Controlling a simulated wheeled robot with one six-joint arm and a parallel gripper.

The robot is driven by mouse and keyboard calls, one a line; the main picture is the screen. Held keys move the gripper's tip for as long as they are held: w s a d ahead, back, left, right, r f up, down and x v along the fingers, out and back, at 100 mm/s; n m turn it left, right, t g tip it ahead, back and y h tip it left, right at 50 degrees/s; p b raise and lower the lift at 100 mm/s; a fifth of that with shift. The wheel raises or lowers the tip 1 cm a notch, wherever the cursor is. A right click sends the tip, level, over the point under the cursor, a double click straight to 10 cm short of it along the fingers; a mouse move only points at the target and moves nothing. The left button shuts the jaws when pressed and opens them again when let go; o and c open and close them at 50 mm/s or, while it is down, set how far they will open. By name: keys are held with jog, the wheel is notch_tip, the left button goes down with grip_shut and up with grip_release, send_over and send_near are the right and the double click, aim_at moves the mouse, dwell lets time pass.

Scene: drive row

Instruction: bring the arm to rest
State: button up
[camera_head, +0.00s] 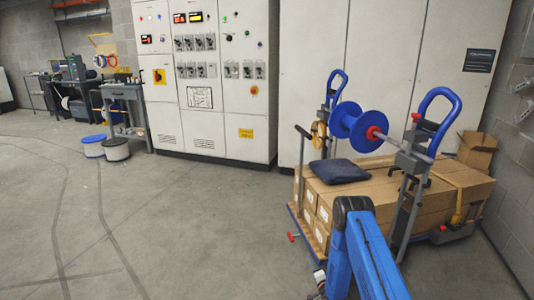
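My blue arm (366,262) rises from the bottom edge at the lower right, with a dark joint (352,205) at its top. The arm stands in front of a loaded cart. My gripper does not show, so I cannot tell whether it is open or shut.
The cart carries cardboard boxes (450,200), a dark cushion (339,171) and a blue spool (347,121) held between uprights with blue handles. White control cabinets (228,110) line the back. Buckets (116,149) and a workbench (122,92) stand at left. The left floor is clear.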

jog(key=w+d+r+n+g+h, duration=0.1)
jog(key=w+r+n+g, duration=0.1)
jog(key=r, duration=1)
jog(key=w+d+r+n+g+h, duration=0.1)
jog(key=r, duration=1.1)
jog(key=s+d+r+n+g+h, duration=0.1)
jog(key=s+r+n, duration=0.1)
jog(key=s+r, duration=0.55)
jog(key=s+d+r+n+g, duration=0.15)
jog(key=s+r, duration=0.25)
jog(key=r, duration=0.7)
jog(key=s+d+r+n+g, duration=0.1)
jog(key=s+r, duration=0.3)
jog(key=s, duration=0.4)
jog(key=s+r+n+g+h, duration=0.1)
jog(key=s+r, duration=0.3)
jog(key=s, duration=0.4)
jog(key=s+d+r+g, duration=0.1)
jog(key=s+r, duration=0.3)
jog(key=s, duration=0.4)
jog(key=s+r+n+g, duration=0.1)
jog(key=s+n+g, duration=0.2)
jog(key=s, duration=2.4)
jog(key=shift+s+a, duration=0.15)
jog(key=shift+a, duration=0.1)
